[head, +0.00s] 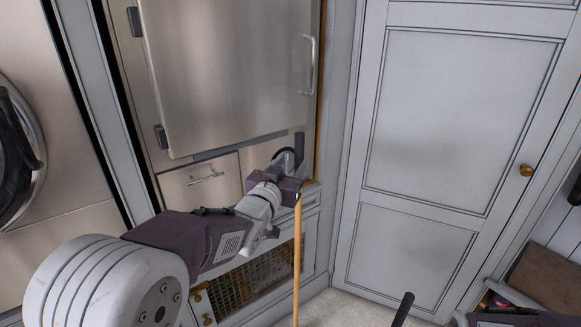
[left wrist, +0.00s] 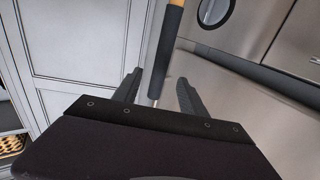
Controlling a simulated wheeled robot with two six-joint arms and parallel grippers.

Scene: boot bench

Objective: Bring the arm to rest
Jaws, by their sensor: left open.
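My left arm reaches in from the lower left in the head view. Its gripper (head: 291,170) is open in front of the lower part of the steel-fronted unit. In the left wrist view the two dark fingers (left wrist: 158,92) stand apart. A wooden pole (head: 297,265) with a black grip stands close by the gripper. In the left wrist view the pole's black grip (left wrist: 165,50) shows above and between the fingers. I cannot tell whether it touches them. My right gripper is not clearly seen.
A steel door (head: 230,75) with a bar handle is behind the gripper. A grey panelled door (head: 445,120) with a brass knob (head: 526,170) stands to the right. A mesh-fronted cabinet (head: 250,278) is below. A black rod end (head: 403,308) shows at the bottom edge.

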